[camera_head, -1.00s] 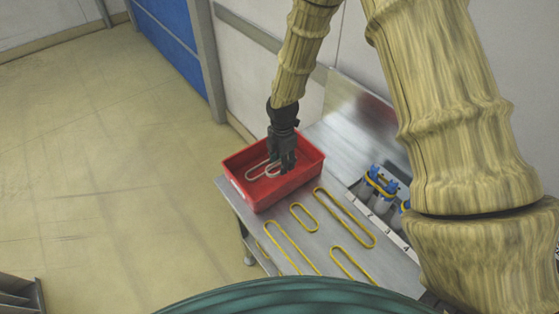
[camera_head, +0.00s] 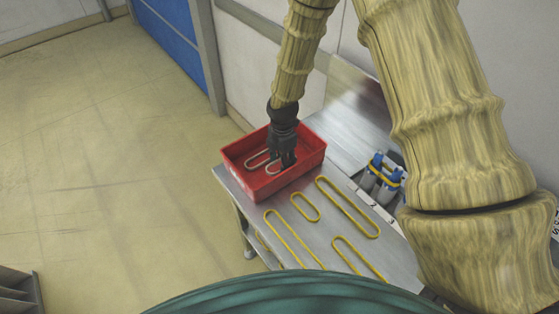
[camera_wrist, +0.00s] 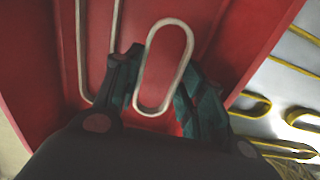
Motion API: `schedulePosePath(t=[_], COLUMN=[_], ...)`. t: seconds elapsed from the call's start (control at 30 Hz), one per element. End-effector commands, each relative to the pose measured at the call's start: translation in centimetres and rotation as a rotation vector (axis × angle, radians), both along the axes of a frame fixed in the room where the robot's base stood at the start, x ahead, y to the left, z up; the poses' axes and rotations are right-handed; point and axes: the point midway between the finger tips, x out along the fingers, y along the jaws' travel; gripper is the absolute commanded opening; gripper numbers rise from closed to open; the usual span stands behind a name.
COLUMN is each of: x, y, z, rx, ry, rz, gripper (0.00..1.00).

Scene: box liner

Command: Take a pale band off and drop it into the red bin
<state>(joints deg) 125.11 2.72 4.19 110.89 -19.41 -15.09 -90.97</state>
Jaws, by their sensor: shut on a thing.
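The red bin (camera_head: 306,176) stands at the far left corner of the metal table. My gripper (camera_head: 286,160) reaches down into it. In the wrist view my gripper (camera_wrist: 157,88) is shut on a short pale band (camera_wrist: 186,44), a closed loop between the two fingers. A longer pale band (camera_wrist: 83,48) lies in the bin to the left of the fingers; it also shows in the head view (camera_head: 257,157). The head view does not show clearly how the fingers meet the band.
Several yellow bands lie on the metal table (camera_head: 330,238) in front of the bin, such as a long one (camera_head: 347,207) and a short one (camera_head: 305,207). Blue-topped posts with a yellow band (camera_head: 383,174) stand at the right, partly behind my arm.

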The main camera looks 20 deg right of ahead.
Motion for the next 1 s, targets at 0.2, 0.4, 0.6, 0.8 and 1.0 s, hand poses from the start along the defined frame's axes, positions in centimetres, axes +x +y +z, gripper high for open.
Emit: schedulePosePath(t=[0.2, 0.4, 0.6, 0.8, 1.0], x=[0.0, 0.0, -0.1, -0.1, 0.0], y=[0.0, 0.0, 0.0, -0.1, -0.1], z=[0.0, 0.0, 0.0, 0.3, 2.3], rx=[0.000, 0.000, 0.000, 0.000, 0.000], ry=[0.000, 0.000, 0.001, 0.001, -0.001], rz=[0.000, 0.000, 0.000, -0.001, -0.001], gripper=[0.59, 0.66, 0.66, 0.66, 0.66])
